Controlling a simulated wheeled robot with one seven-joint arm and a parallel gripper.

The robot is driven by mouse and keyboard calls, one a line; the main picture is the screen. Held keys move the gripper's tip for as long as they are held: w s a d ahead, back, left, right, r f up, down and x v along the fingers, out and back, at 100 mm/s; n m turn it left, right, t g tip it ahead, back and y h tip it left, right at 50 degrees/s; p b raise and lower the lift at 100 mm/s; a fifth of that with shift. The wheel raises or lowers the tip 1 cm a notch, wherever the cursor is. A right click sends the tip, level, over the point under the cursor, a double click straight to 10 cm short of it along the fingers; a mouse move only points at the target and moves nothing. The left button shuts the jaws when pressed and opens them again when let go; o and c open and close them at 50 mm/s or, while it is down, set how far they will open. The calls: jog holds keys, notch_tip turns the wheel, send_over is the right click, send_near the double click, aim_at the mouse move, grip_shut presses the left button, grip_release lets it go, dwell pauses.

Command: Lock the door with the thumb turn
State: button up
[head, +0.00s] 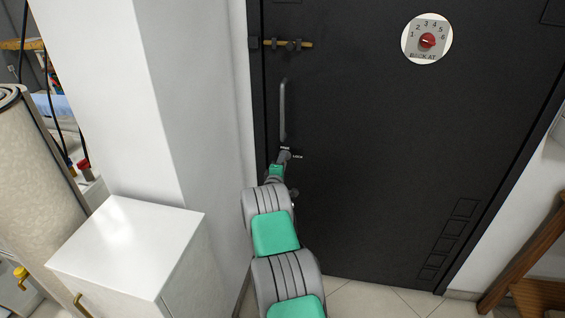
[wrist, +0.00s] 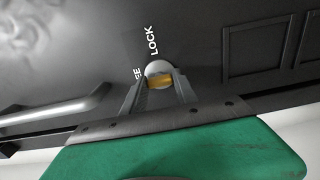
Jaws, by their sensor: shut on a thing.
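The black door (head: 370,150) stands in front of me and looks closed. In the wrist view, the thumb turn (wrist: 160,80) is a brass-coloured piece on a pale round plate, with the word LOCK (wrist: 152,41) printed above it and another, partly hidden word at its left. My gripper (wrist: 158,88) is at the thumb turn, its two fingers closed on the brass piece from either side. In the head view my gripper (head: 287,153) is at the door's left side, below the long handle, and the thumb turn is hard to make out there.
A vertical grey pull handle (head: 283,110) is just above my gripper. A brass slide bolt (head: 285,43) is higher up. A round sign with a red dial (head: 427,40) is on the door. A white cabinet (head: 130,240) and wall stand close at the left; a wooden frame (head: 530,255) is at the right.

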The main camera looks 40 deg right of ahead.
grip_shut()
jog(key=shift+f+m+b, duration=0.2)
jog(key=shift+m+b, duration=0.2)
jog(key=shift+b, duration=0.4)
jog(key=m+b, duration=1.7)
jog(key=b, duration=0.9)
jog(key=shift+s+r, duration=0.1)
jog(key=shift+r+b, duration=0.1)
jog(key=shift+b, duration=0.25)
